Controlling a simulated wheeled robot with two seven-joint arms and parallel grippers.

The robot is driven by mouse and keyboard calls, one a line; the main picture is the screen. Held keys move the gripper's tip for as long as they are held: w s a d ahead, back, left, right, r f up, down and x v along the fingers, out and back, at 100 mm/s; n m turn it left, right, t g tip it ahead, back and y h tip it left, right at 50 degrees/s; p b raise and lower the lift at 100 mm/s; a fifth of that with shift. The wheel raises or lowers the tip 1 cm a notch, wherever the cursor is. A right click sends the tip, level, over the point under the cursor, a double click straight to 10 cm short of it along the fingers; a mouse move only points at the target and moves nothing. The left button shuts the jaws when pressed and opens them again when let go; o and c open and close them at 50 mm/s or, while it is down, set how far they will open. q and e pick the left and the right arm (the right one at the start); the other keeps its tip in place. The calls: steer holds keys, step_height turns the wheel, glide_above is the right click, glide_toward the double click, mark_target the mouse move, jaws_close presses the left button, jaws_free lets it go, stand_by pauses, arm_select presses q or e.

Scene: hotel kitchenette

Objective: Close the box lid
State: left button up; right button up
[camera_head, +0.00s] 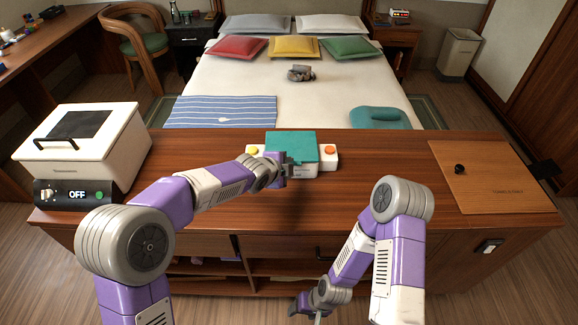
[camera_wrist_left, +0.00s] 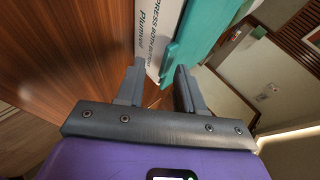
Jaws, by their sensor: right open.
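The box (camera_head: 305,171) is white with a teal lid (camera_head: 291,145) and stands at the middle of the wooden counter. How far the lid is raised cannot be told. My left gripper (camera_head: 284,171) is at the near left side of the box. In the left wrist view its two fingers (camera_wrist_left: 157,88) are apart, with the teal lid (camera_wrist_left: 200,40) and the white, printed box side (camera_wrist_left: 155,35) just beyond them; contact cannot be told. My right gripper (camera_head: 305,306) is open and low, in front of the counter and away from the box.
A white lidded appliance (camera_head: 105,150) marked OFF stands at the counter's left. A wooden board (camera_head: 490,185) with a black knob lies at the right. The counter between (camera_head: 400,155) is clear.

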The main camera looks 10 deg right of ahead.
arm_select(q)
steer(key=p+v, duration=0.1)
steer(key=v, duration=0.5)
steer(key=shift+d, duration=0.1)
arm_select(e)
steer(key=shift+r, duration=0.65)
arm_select(q)
steer(key=shift+s+f, duration=0.1)
arm_select(e)
steer(key=shift+s, duration=0.1)
